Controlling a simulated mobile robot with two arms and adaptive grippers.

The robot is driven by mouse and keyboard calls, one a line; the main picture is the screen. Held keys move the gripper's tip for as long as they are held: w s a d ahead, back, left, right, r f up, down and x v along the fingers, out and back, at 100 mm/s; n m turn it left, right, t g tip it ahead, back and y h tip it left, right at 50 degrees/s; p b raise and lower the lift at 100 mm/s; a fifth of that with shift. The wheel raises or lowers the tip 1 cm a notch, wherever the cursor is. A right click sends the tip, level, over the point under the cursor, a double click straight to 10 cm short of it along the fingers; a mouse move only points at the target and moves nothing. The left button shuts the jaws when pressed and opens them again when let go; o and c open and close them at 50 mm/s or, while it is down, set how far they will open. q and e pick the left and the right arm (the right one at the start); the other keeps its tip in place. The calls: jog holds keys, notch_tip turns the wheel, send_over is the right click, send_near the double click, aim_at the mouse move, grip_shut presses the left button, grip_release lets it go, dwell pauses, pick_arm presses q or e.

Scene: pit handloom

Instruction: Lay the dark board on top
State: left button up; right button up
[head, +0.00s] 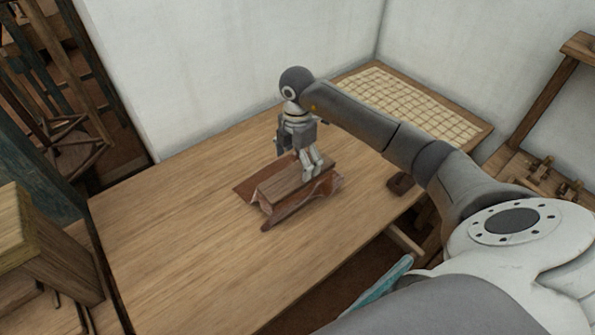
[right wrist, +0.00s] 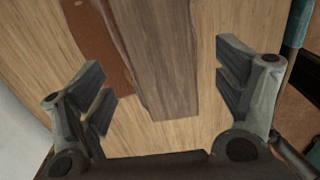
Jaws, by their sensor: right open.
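The dark board (head: 284,186), a grey-brown wooden plank, lies over reddish-brown material (head: 325,188) on the wooden table. This material shows flat on one side of the board and looks rumpled on the other. My right gripper (head: 312,172) is over the board's right end, pointing down. In the right wrist view the board (right wrist: 160,60) runs between the open fingers (right wrist: 168,88), with a gap on each side. The reddish-brown material (right wrist: 108,45) shows beside it. The board hides what is directly under it. My left gripper is not in view.
The table (head: 170,225) is clear at the left. A pale gridded panel (head: 420,105) lies at the back right, and a small dark block (head: 400,184) sits near the right edge. White walls stand close behind. A wooden box (head: 45,245) stands at the left.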

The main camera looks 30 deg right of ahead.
aim_at(297, 173)
notch_tip(297, 173, up, 8)
jog(key=b, duration=0.1)
jog(key=shift+r, duration=0.1)
dwell(0.5)
